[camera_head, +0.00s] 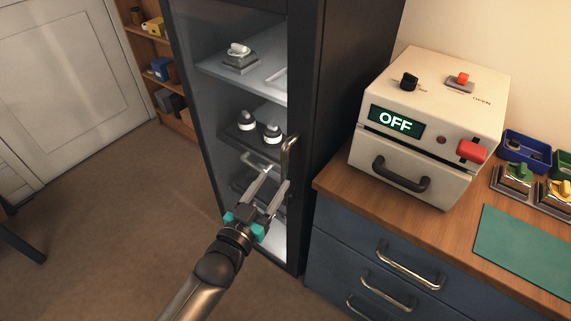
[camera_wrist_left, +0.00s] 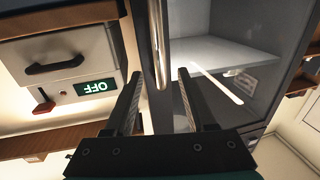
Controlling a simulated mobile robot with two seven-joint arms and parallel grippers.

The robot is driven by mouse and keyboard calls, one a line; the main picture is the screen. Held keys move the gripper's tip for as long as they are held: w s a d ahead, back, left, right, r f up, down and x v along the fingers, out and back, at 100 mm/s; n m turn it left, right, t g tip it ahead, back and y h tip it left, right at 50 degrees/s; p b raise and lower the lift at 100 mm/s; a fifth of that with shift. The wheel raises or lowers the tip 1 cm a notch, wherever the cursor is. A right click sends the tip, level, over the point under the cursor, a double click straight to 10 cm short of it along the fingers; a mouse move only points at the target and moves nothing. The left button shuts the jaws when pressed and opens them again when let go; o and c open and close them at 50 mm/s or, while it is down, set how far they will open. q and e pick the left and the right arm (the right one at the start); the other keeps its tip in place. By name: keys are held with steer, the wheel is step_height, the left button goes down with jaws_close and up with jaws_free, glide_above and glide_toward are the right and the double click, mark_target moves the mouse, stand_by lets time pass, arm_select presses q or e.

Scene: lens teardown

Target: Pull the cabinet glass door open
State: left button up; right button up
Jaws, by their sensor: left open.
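The tall dark cabinet (camera_head: 345,80) stands in the middle of the head view, with its glass door (camera_head: 205,110) on the front; the door looks closed. A vertical metal handle (camera_head: 291,158) is on the door's right side. My left gripper (camera_head: 272,178) is open in front of the door, just below and left of the handle's top in the picture. In the left wrist view, the handle (camera_wrist_left: 158,45) runs down between the two open fingers of the gripper (camera_wrist_left: 158,80). I cannot tell whether a finger touches it. The right gripper is not in view.
Inside the cabinet, shelves hold a grey-based item (camera_head: 240,60) and two dark-and-white pieces (camera_head: 258,128). Right of it, a white box reading OFF (camera_head: 425,130) stands on a wooden counter (camera_head: 345,180) over blue drawers (camera_head: 350,245). Open floor (camera_head: 120,220) lies left.

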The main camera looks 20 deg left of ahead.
mark_target(283, 167)
arm_select(q)
steer(key=w, duration=0.5)
steer(key=w+d+b, duration=0.1)
steer(key=w, duration=0.1)
steer(key=shift+w+d, duration=0.1)
steer(key=shift+w, duration=0.15)
jaws_close()
stand_by(1.2)
